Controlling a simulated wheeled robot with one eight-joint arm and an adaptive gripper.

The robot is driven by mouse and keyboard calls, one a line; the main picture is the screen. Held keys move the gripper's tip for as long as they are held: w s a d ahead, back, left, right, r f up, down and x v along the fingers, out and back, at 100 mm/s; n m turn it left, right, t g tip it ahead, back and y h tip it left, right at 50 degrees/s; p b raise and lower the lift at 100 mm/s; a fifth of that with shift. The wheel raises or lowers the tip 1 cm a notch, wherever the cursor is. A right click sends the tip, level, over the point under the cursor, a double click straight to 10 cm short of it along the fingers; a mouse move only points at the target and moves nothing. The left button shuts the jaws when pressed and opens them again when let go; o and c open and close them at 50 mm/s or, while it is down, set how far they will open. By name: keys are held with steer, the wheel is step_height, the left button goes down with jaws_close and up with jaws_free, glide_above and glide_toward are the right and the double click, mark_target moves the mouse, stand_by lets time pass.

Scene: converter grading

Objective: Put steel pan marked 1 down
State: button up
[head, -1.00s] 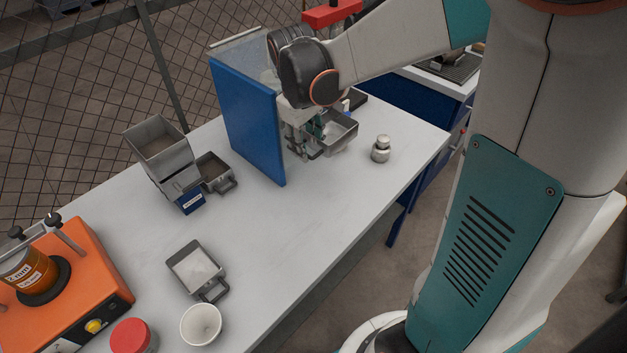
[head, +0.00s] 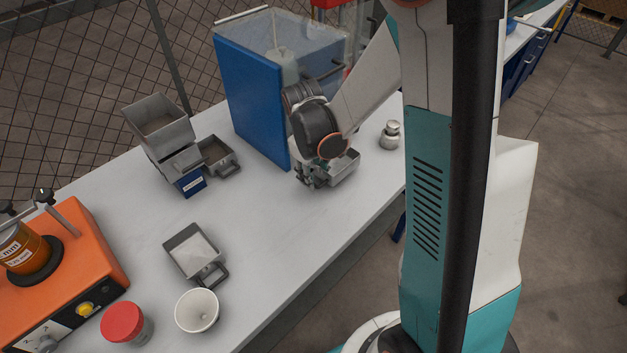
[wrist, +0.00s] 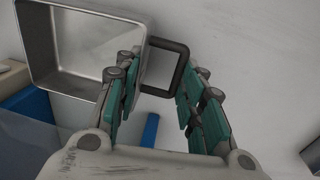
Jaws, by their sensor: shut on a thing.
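A steel pan (head: 344,166) is in my gripper (head: 312,177), at the front of the blue-sided case. In the wrist view the pan (wrist: 98,42) is at the upper left, and its dark loop handle (wrist: 181,62) lies between the green-padded fingers of my gripper (wrist: 157,92). The fingers are shut on the handle. The pan looks empty in the wrist view. I cannot read any mark on it. My gripper hides part of the pan in the head view, and I cannot tell whether its base touches the table.
The blue-sided case (head: 245,100) stands close behind my gripper. A steel weight (head: 390,135) is at the right. Another pan (head: 192,252) with pale contents, a white cup (head: 197,310) and a red-lidded jar (head: 122,322) stand nearer. The middle of the white table (head: 262,215) is clear.

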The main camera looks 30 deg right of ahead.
steer(key=shift+f, duration=1.15)
steer(key=shift+f+b, duration=0.2)
steer(key=shift+b, duration=0.15)
steer(key=o, duration=1.2)
steer(key=shift+c, duration=0.2)
steer(key=shift+r, duration=0.1)
